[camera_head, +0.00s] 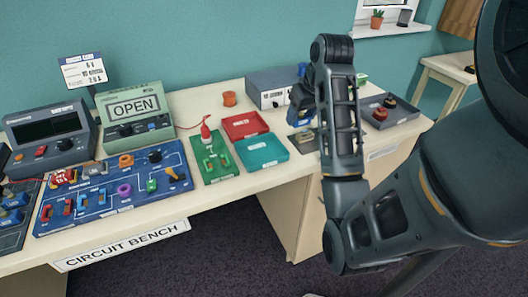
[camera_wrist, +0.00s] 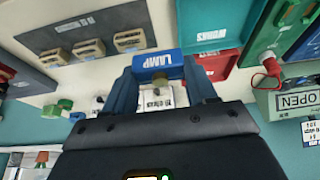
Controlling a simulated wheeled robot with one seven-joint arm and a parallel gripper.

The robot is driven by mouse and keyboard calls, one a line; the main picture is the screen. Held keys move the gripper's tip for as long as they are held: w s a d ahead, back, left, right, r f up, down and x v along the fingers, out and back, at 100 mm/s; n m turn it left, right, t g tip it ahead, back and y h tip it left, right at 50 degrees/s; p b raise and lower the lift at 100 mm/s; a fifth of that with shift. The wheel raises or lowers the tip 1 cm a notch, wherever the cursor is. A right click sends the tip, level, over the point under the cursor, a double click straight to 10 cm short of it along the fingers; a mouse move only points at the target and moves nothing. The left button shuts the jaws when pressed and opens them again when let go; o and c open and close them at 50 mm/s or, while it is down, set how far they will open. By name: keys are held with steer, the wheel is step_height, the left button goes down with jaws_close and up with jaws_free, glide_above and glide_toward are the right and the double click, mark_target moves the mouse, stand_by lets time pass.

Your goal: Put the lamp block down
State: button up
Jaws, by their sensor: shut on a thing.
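The lamp block (camera_wrist: 168,63) is blue with a white "LAMP" label. In the wrist view it sits between the two fingertips of my gripper (camera_wrist: 162,80), which is shut on it. In the head view my arm hides most of the gripper (camera_head: 300,108), and a blue part of the block (camera_head: 296,117) shows left of the arm, over the right part of the bench. I cannot tell whether the block touches anything below it.
A teal tray (camera_head: 262,152) and a red tray (camera_head: 245,125) lie left of my gripper. Beyond them are a green board (camera_head: 211,158) and a blue circuit board (camera_head: 110,192).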

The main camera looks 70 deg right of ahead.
steer(key=shift+w+a+f, duration=0.4)
steer(key=shift+w, duration=0.05)
glide_above(264, 157)
steer(key=s+a, duration=0.1)
step_height(264, 157, down, 6)
steer(key=shift+a+r, duration=0.15)
steer(key=shift+r, duration=0.05)
steer(key=shift+f+p, duration=0.45)
steer(key=shift+f, duration=1.45)
steer(key=shift+f, duration=0.1)
steer(key=o, duration=1.1)
steer(key=shift+o, duration=0.2)
